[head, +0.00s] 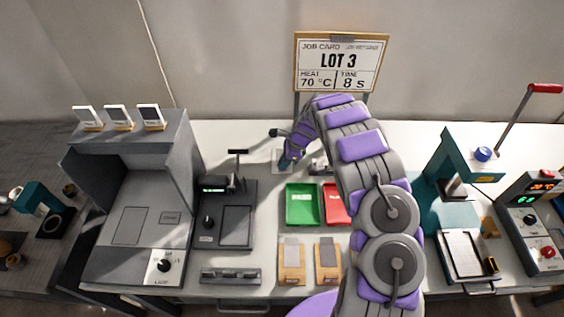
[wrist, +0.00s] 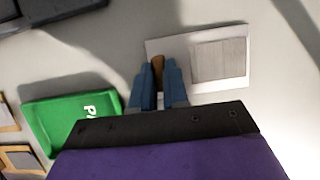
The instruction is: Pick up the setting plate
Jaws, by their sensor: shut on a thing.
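The setting plate appears to be the flat pale plate (wrist: 238,85) with a grey finely lined square, in the wrist view. A brown upright grip (wrist: 158,66) stands at its left part. My gripper (wrist: 159,82) is shut on this brown grip, with one blue finger on each side. In the head view the plate (head: 277,158) shows as a small pale patch at the back of the table, partly hidden by my gripper (head: 285,163). I cannot tell whether the plate touches the table.
A green tray (head: 302,204) and a red tray (head: 334,203) lie nearer the front, the red one partly behind my arm. A dark device (head: 225,215) stands left, a teal press (head: 443,190) right. A job card (head: 340,65) reading LOT 3 stands behind.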

